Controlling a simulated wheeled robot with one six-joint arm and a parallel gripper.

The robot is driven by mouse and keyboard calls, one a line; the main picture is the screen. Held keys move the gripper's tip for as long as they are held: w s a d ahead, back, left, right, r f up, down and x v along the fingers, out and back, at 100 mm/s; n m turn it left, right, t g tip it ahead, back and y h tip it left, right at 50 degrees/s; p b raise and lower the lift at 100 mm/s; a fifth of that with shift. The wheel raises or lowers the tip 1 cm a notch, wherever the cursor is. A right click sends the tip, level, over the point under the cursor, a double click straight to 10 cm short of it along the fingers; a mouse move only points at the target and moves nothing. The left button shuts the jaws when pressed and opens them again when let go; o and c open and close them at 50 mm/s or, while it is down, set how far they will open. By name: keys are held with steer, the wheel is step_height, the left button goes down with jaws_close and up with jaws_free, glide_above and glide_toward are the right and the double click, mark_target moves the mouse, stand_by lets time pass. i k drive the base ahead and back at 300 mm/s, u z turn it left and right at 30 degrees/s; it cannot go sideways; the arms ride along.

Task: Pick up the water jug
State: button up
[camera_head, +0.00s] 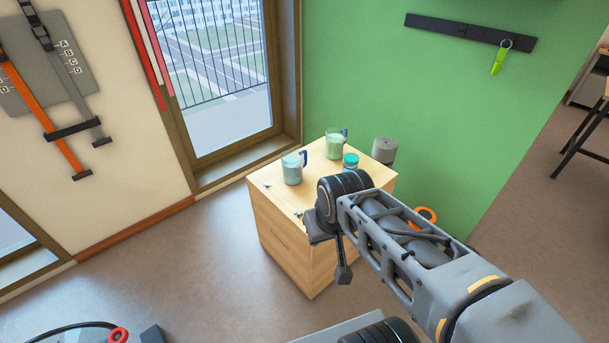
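Two clear jug-like vessels with blue handles stand upright on a light wooden cabinet (285,238). One, bluish (292,170), is near the cabinet's left side; the other, greenish (334,146), is at the back. I cannot tell which is the water jug. My gripper (334,258) is at the end of my arm, in front of the cabinet in the picture, to the right of and lower than the bluish vessel. It appears apart from both vessels. Its fingers are small and dark, and their opening is unclear.
A small jar with a teal lid (350,161) and a grey cylinder (384,150) stand toward the cabinet's right side. Small items lie near its front edge. A green wall (400,90) and a window (220,70) are behind. Grey floor (180,260) is open at the left.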

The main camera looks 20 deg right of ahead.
mark_target(295, 166)
steer(key=z, duration=0.35)
steer(key=i, duration=0.95)
